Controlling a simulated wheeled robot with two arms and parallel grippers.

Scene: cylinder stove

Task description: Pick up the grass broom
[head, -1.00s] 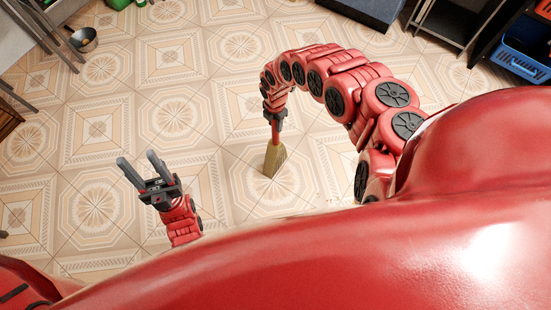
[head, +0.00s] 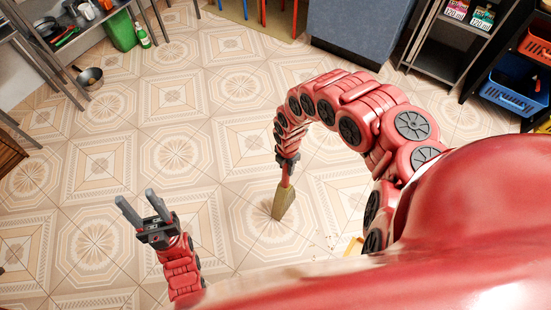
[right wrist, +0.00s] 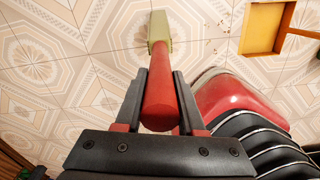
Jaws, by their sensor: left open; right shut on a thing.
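The grass broom has a straw-coloured head (head: 283,202) and a red handle. My right gripper (head: 287,160) is shut on the red handle, and the broom hangs head down below it. In the right wrist view the red handle (right wrist: 160,95) lies between the two dark fingers, with the yellowish broom head (right wrist: 159,30) beyond. I cannot tell whether the head touches the floor. My left gripper (head: 143,208) is open and empty, fingers pointing up and left, well to the left of the broom.
A yellow-orange dustpan-like thing (right wrist: 267,27) lies on the floor near scattered specks. A pan (head: 89,78) lies at the far left by a metal shelf. A grey-blue block (head: 353,30), a dark rack (head: 446,45) and a blue basket (head: 514,92) stand at the back. The middle tiles are clear.

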